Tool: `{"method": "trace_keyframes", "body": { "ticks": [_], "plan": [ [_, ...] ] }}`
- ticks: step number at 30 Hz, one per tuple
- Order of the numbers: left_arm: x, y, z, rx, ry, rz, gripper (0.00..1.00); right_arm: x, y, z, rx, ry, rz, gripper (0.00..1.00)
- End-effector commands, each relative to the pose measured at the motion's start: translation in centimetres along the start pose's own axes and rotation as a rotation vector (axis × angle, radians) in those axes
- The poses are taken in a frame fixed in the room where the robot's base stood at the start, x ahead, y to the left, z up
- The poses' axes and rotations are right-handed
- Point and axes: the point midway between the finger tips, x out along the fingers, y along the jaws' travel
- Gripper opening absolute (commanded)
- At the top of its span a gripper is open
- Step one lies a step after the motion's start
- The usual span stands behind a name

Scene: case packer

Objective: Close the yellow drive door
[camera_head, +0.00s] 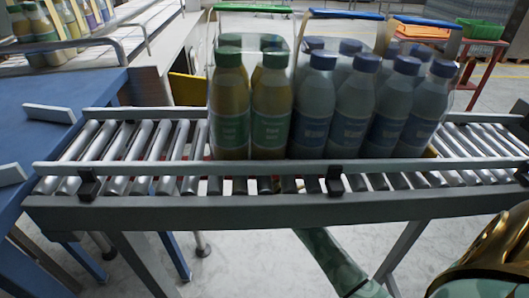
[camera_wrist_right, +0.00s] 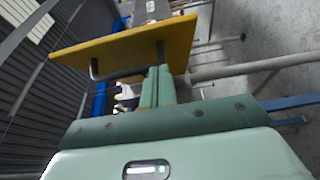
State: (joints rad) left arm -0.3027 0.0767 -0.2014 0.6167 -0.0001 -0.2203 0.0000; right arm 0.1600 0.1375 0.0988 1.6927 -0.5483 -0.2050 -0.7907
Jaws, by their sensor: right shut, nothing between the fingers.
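The yellow drive door (camera_wrist_right: 122,46) is a flat yellow panel that fills the upper middle of the right wrist view, with dark bracket-like parts on it. A yellow patch (camera_head: 187,90) behind the conveyor, left of the bottles, may be the same door; most of it is hidden. My right gripper (camera_wrist_right: 158,72) is shut and empty, its green fingers pointing at the lower edge of the yellow panel. I cannot tell whether they touch it. In the head view my right arm reaches under the conveyor's front rail and its gripper is hidden. My left gripper is in neither view.
A roller conveyor (camera_head: 275,208) with grey rails crosses the head view. Several green-labelled and blue-labelled bottles (camera_head: 313,105) stand on it. A blue table (camera_head: 60,92) is at left, and a red stand (camera_head: 478,70) is behind at right. A grey bar (camera_wrist_right: 255,66) extends right of my fingers.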

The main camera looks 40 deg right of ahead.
Motion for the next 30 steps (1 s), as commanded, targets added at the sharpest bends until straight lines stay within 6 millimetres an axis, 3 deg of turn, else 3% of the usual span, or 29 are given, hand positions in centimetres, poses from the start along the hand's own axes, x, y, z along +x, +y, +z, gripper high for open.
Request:
{"method": "trace_keyframes", "body": {
  "ticks": [2,9,25,30],
  "plan": [
    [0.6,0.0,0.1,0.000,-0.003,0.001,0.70,1.7,-0.2,0.0,-0.002,-0.001,0.000,0.00],
    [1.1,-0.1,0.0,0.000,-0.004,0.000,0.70,3.7,-0.2,2.3,-0.001,0.000,-0.002,0.00],
    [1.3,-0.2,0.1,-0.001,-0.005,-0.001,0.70,4.5,-0.1,3.2,0.000,0.001,-0.002,0.00],
    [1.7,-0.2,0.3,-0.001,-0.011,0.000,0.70,7.0,-0.2,5.8,-0.004,0.000,-0.002,0.00]
  ]
}}
